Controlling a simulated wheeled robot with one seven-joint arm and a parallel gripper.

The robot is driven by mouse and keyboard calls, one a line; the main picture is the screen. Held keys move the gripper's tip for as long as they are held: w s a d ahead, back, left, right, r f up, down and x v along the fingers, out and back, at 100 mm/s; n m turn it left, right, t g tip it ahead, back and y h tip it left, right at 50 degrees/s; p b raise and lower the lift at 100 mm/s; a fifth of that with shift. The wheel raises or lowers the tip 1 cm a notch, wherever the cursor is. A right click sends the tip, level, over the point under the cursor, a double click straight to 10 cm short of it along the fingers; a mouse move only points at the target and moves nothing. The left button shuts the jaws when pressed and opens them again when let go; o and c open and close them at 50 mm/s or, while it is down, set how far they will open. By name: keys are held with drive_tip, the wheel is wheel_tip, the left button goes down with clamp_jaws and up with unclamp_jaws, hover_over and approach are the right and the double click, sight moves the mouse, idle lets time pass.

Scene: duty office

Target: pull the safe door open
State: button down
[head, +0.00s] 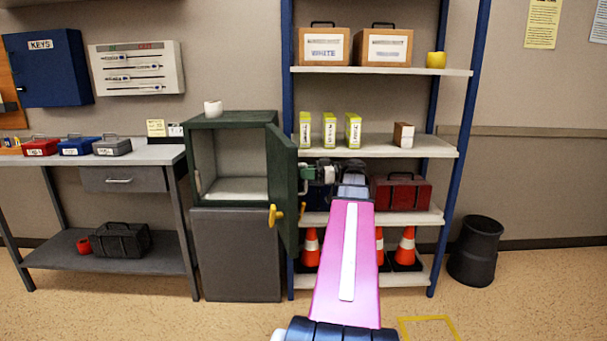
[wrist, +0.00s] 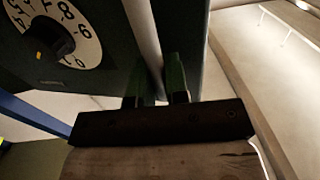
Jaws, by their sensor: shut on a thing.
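The green safe (head: 234,119) stands on a grey cabinet. Its door (head: 284,185) is swung wide open toward me, and the pale, empty inside shows. A yellow handle (head: 274,214) sits low on the door. My gripper (head: 310,173) is at the door's outer, right side. In the wrist view, the door's dial (wrist: 57,47) is at upper left. A pale upright strip (wrist: 142,35) runs down to my green-tipped gripper (wrist: 157,82), which is shut on part of the door. The exact spot held is partly hidden by the fingers.
Blue-framed shelving (head: 375,145) with boxes, a red case (head: 402,193) and cones stands close behind my arm. A workbench (head: 90,155) is at left, a white cup (head: 213,107) on the safe, a black bin (head: 476,250) at right. Floor in front is clear.

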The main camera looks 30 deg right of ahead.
drive_tip(key=shift+w, duration=0.1)
drive_tip(key=c, duration=1.1)
unclamp_jaws()
drive_tip(key=shift+c, duration=0.2)
drive_tip(key=shift+d, duration=0.1)
drive_tip(key=v, duration=1)
drive_tip(key=shift+d, duration=0.3)
